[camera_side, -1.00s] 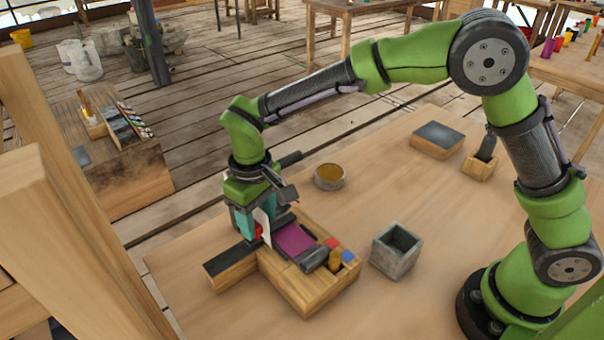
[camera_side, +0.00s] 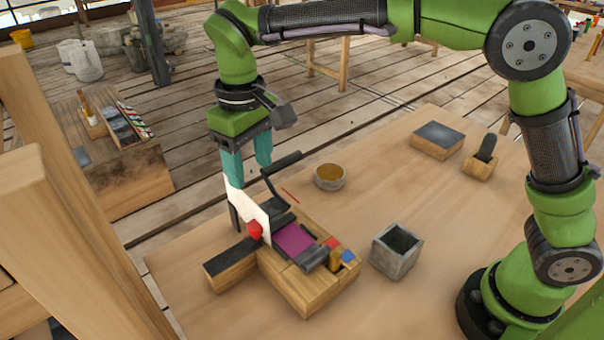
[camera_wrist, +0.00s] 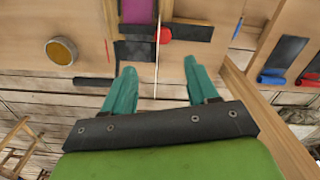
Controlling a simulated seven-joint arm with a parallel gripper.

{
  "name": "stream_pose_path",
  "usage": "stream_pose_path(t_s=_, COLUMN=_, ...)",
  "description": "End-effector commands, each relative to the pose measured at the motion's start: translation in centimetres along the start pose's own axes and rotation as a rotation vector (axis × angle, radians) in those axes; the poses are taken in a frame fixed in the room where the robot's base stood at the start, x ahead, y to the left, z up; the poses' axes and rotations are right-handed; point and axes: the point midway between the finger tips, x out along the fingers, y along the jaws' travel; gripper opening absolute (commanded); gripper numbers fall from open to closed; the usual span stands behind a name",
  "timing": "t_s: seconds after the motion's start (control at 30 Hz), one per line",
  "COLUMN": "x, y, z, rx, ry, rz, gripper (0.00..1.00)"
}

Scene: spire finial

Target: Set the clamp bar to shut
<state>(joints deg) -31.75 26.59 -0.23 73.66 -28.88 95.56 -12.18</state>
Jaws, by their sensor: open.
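A wooden fixture (camera_side: 305,285) sits on the table, with a magenta pad (camera_side: 294,239) on its top. A dark bent bar with a thick black handle (camera_side: 283,165), likely the clamp bar, rises at its far side; the handle also shows in the wrist view (camera_wrist: 93,82). I cannot tell whether it is latched. A white upright plate (camera_side: 247,208) stands on the fixture beside a red knob (camera_side: 254,230). My gripper (camera_side: 248,172) is above the plate, pointing down, with teal fingers apart and empty. In the wrist view the plate appears edge-on between the fingers (camera_wrist: 160,78).
A grey open box (camera_side: 397,252) stands right of the fixture, and a round bowl (camera_side: 329,178) behind it. A dark-topped block (camera_side: 438,140) and a small holder (camera_side: 482,160) sit farther back. A wooden post (camera_side: 70,220) rises at left.

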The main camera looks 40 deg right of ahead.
Motion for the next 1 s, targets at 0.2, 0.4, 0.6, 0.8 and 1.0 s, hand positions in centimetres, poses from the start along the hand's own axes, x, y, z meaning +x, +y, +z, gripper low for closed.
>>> stream_pose_path(t_s=0.2, x=-3.2, y=0.0, z=0.0, rx=0.001, ry=0.002, rz=0.000, gripper=0.58)
stream_pose_path(t_s=0.4, x=-4.0, y=0.0, z=0.0, rx=0.001, ry=0.000, rz=0.000, gripper=0.58)
stream_pose_path(t_s=0.6, x=-4.0, y=0.1, z=0.0, rx=0.001, ry=-0.001, rz=0.000, gripper=0.58)
stream_pose_path(t_s=0.8, x=-2.8, y=0.1, z=-0.4, rx=-0.002, ry=0.021, rz=0.002, gripper=0.58)
stream_pose_path(t_s=1.0, x=-1.9, y=2.9, z=2.5, rx=0.044, ry=0.091, rz=-0.053, gripper=0.58)
